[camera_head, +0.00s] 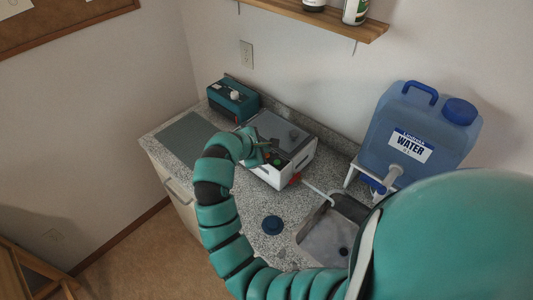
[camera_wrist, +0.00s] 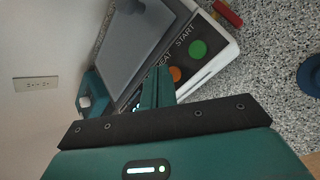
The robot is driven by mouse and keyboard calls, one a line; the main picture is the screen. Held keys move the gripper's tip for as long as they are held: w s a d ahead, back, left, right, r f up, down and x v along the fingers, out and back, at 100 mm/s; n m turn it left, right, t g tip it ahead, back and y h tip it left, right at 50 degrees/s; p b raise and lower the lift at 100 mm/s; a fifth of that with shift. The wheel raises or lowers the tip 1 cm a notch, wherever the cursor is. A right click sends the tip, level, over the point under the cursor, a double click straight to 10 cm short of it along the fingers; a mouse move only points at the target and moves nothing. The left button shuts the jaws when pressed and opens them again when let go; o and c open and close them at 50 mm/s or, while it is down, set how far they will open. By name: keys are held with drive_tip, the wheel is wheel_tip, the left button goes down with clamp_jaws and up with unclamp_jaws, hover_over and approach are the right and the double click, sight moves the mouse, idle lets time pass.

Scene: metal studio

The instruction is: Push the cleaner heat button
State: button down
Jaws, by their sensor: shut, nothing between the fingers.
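The cleaner (camera_head: 299,170) is a white box with a grey lid on the granite counter. In the wrist view its black panel carries the words HEAT and START. A round green button (camera_wrist: 198,49) sits by START. An orange button (camera_wrist: 175,74) sits by HEAT, partly hidden by my finger. My gripper (camera_wrist: 161,72) is shut and empty, its fingers over the panel beside the orange button. I cannot tell whether they touch the panel. In the head view my gripper (camera_head: 264,150) is at the cleaner's front left.
A teal device with a white knob (camera_head: 232,101) stands left of the cleaner. A blue water container (camera_head: 420,130) stands right, above the sink (camera_head: 328,240). A blue round stopper (camera_head: 272,225) lies on the counter. A red part (camera_wrist: 229,13) sits at the cleaner's side.

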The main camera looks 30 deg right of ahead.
drive_tip(key=shift+f, duration=0.45)
idle(0.5)
drive_tip(key=shift+r+p, duration=0.1)
drive_tip(key=shift+p, duration=0.25)
drive_tip(key=shift+r+p, duration=0.6)
drive_tip(key=shift+p, duration=0.3)
drive_tip(key=shift+f, duration=0.1)
wheel_tip(320, 180, up, 6)
drive_tip(key=p, duration=0.6)
drive_tip(key=shift+p, duration=0.35)
